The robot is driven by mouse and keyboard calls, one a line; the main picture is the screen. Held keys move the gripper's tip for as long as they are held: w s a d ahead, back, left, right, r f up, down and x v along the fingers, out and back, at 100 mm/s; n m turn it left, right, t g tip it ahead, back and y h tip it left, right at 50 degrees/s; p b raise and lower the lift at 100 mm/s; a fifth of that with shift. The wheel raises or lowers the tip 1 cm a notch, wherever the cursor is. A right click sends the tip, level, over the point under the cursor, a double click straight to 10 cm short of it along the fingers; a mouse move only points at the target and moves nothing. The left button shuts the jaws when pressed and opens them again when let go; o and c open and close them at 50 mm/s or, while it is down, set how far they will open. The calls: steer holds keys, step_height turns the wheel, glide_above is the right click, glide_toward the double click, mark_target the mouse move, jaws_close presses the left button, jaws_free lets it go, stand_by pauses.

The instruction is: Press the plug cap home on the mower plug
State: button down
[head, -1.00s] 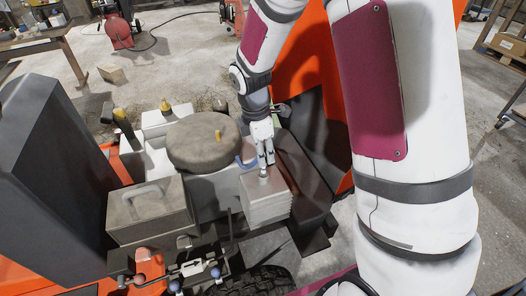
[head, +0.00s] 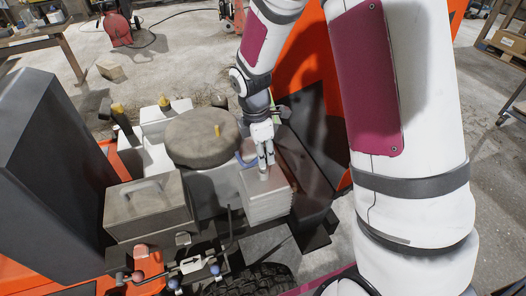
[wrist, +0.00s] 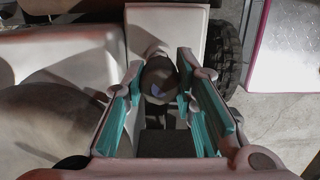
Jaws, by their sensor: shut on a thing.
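My gripper (head: 265,160) points down over the pale finned block (head: 264,197) of the mower's engine. In the wrist view its teal-padded fingers (wrist: 163,95) stand either side of a dark rounded piece, which I take to be the plug cap (wrist: 158,76), and are shut on it. The block's pale top (wrist: 168,32) shows just beyond the cap. In the head view the fingertips are at or just above the block's top. The mower plug itself is hidden by the cap and fingers, so I cannot tell how far the cap is seated.
A round brown cover (head: 202,138) lies left of my gripper, and a grey box with a handle (head: 148,205) stands in front of it. A row of levers with coloured knobs (head: 170,270) is at the front. Orange bodywork (head: 305,65) rises behind my arm.

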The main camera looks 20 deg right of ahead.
steer(key=shift+f+b, duration=0.65)
steer(key=shift+f, duration=0.55)
steer(key=c, duration=1.2)
jaws_free()
steer(key=r, duration=0.4)
steer(key=a+r, duration=0.1)
steer(key=r, duration=0.7)
steer(key=shift+a, duration=0.2)
steer(key=s+d+r+m, duration=0.2)
steer(key=s+r+m, duration=0.8)
steer(key=s, duration=0.6)
steer(key=s+m+y, duration=0.1)
steer(key=s+m, duration=0.7)
steer(key=s, duration=0.8)
step_height(320, 180, up, 24)
steer(key=t+p, duration=0.4)
steer(key=p, duration=1.7)
steer(key=shift+a+r+p, duration=0.15)
steer(key=shift+p, duration=0.2)
